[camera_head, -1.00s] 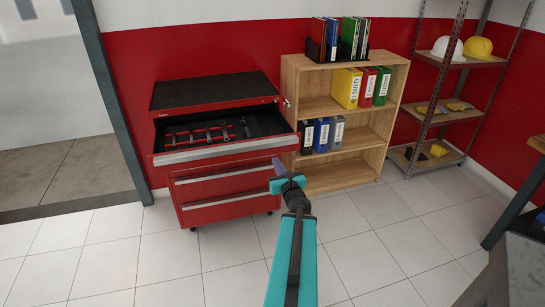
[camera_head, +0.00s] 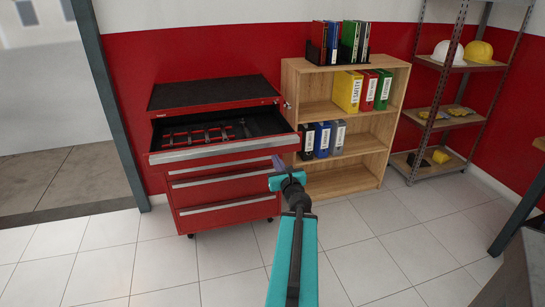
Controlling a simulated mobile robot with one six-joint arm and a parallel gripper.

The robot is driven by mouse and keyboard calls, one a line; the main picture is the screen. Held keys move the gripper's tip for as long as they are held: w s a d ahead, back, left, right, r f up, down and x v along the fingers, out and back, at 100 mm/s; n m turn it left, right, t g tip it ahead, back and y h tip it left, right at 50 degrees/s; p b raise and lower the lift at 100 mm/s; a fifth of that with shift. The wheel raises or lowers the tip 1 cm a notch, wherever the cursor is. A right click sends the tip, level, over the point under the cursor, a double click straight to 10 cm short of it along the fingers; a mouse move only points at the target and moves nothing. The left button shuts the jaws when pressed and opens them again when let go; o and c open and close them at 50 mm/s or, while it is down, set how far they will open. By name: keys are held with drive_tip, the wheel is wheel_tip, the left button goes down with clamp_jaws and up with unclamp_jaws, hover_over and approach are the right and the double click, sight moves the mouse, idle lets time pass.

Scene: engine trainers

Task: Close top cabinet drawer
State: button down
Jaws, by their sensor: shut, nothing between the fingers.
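A red tool cabinet (camera_head: 226,187) with a black top stands against the red wall, left of the picture's middle. Its top drawer (camera_head: 225,150) is pulled out, and several tools lie in its dark tray. The lower drawers are shut. My gripper (camera_head: 278,162) is shut and empty. In the picture it is close to the right end of the top drawer's silver front edge; I cannot tell whether it touches.
A wooden bookshelf (camera_head: 345,179) with binders stands right beside the cabinet. A metal rack (camera_head: 430,110) with helmets is farther right. A dark door frame (camera_head: 111,110) is at the left. The tiled floor (camera_head: 90,255) in front is clear.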

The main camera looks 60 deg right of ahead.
sight(272, 152)
drive_tip(key=shift+b+x, duration=0.95)
drive_tip(key=shift+b, duration=2)
drive_tip(key=shift+w+d+f+b, duration=0.1)
drive_tip(key=shift+w+d+b, duration=0.05)
drive_tip(key=shift+b, duration=0.7)
drive_tip(key=shift+x, duration=2.1)
